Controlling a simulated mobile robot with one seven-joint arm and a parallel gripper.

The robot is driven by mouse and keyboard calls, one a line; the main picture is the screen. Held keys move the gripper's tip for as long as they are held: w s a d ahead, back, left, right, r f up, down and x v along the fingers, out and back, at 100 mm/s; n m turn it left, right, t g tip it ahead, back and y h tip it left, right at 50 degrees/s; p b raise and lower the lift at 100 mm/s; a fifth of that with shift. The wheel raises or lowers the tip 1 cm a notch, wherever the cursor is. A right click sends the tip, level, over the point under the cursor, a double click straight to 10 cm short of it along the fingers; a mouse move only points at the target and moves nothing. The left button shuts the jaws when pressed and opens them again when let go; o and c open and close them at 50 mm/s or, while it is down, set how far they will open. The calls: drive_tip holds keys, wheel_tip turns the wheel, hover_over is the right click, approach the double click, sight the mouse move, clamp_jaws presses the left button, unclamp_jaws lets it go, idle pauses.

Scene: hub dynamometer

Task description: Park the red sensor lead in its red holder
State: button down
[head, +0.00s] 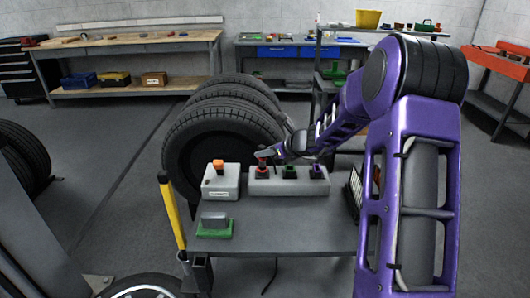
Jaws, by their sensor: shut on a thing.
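The red sensor lead (262,161) shows as a small red piece with a dark top, upright at the left end of a pale holder block (276,187). My gripper (266,153) reaches in from the right and is shut on the red lead near its top. The red holder (262,171) is directly below the lead on the block. I cannot tell whether the lead sits in it or is just above it. My fingers partly hide the lead.
The block also has green (289,172) and purple (317,172) holders with leads. A white box with an orange top (220,182) stands left of it. A green-based grey block (215,225) is in front. Tires (222,140) stand behind. The grey table's (285,230) front middle is clear.

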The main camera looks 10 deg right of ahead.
drive_tip(key=shift+f, duration=0.25)
drive_tip(key=shift+f+b, duration=0.45)
drive_tip(key=shift+b, duration=0.25)
drive_tip(key=shift+f, duration=0.2)
drive_tip(key=shift+f+b, duration=0.5)
drive_tip(key=shift+b, duration=0.15)
drive_tip(key=c, duration=0.7)
unclamp_jaws()
drive_tip(key=shift+o, duration=0.2)
drive_tip(key=p+v, duration=0.2)
drive_tip(key=v, duration=1.5)
drive_tip(key=shift+s, duration=0.2)
